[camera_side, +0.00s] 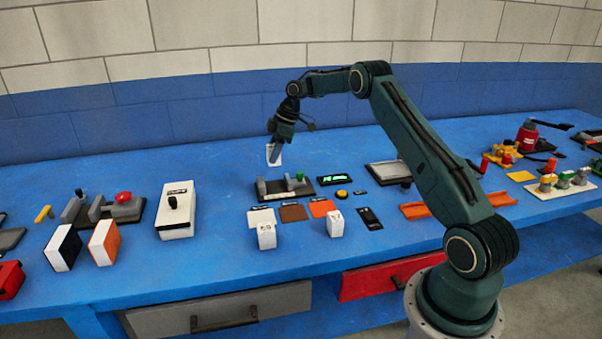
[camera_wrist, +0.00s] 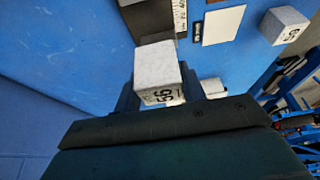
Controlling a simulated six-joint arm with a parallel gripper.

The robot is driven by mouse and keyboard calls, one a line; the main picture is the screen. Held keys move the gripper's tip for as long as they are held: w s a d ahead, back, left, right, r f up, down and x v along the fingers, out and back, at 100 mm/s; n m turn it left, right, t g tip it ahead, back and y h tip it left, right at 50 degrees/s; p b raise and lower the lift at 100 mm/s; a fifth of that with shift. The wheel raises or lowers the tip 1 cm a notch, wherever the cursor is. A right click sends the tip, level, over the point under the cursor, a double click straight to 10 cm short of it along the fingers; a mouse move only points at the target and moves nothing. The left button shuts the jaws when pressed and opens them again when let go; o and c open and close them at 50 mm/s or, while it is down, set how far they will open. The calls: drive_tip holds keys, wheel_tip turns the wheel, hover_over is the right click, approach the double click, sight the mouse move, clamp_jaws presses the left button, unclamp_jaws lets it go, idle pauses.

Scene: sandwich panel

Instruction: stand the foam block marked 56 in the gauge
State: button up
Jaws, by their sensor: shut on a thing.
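My gripper (camera_side: 275,146) is shut on a white foam block (camera_side: 274,156) and holds it in the air above the back of the blue table. In the wrist view the block (camera_wrist: 158,72) sits between the fingers (camera_wrist: 156,92), and its near face reads 56. The gauge (camera_side: 284,190), a dark base with grey uprights and a green part, stands below and slightly right of the held block, apart from it. Two other white blocks stand in front of the gauge, one left (camera_side: 267,236) and one right (camera_side: 335,224). A marked white block also shows in the wrist view (camera_wrist: 284,26).
White, brown and orange sheets (camera_side: 293,213) lie before the gauge. A white box with a black knob (camera_side: 177,210) stands left. The table behind the gauge is mostly clear.

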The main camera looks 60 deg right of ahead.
drive_tip(key=shift+f, duration=0.2)
approach(269, 188)
drive_tip(key=shift+w+a+f, duration=0.15)
drive_tip(key=shift+w+a, duration=0.35)
drive_tip(key=shift+a, duration=0.2)
drive_tip(key=shift+f, duration=2.05)
idle(3.1)
drive_tip(key=o, duration=1.1)
drive_tip(key=shift+c, duration=0.2)
drive_tip(key=shift+o, duration=0.4)
drive_tip(key=shift+o, duration=1.1)
drive_tip(key=shift+r, duration=0.15)
